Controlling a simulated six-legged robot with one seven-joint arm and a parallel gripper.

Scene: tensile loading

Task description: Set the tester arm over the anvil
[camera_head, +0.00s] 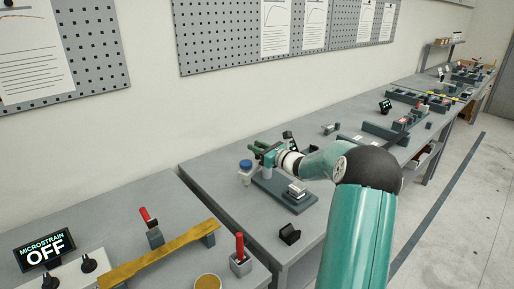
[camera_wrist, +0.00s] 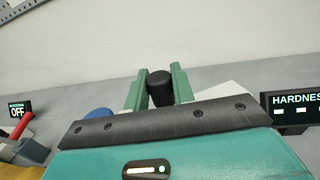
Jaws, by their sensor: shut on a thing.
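The tester has a dark flat base (camera_head: 272,191) on the middle bench. A small light block with a dark top (camera_head: 296,189), perhaps the anvil, sits toward the base's right end. My gripper (camera_head: 259,149) is at the base's left end, apart from that block. In the wrist view my gripper's two green fingers (camera_wrist: 158,88) stand on either side of a black rounded knob (camera_wrist: 160,88), shut on it. The knob appears to belong to the tester arm. The tester arm itself is mostly hidden by my gripper and wrist.
A blue-capped item (camera_head: 245,164) stands just left of my gripper. A HARDNESS display (camera_wrist: 294,108) shows at right in the wrist view. A small black block (camera_head: 289,234) lies near the bench front. The near bench carries a yellow bar (camera_head: 160,254) and a MICROSTRAIN OFF display (camera_head: 45,251).

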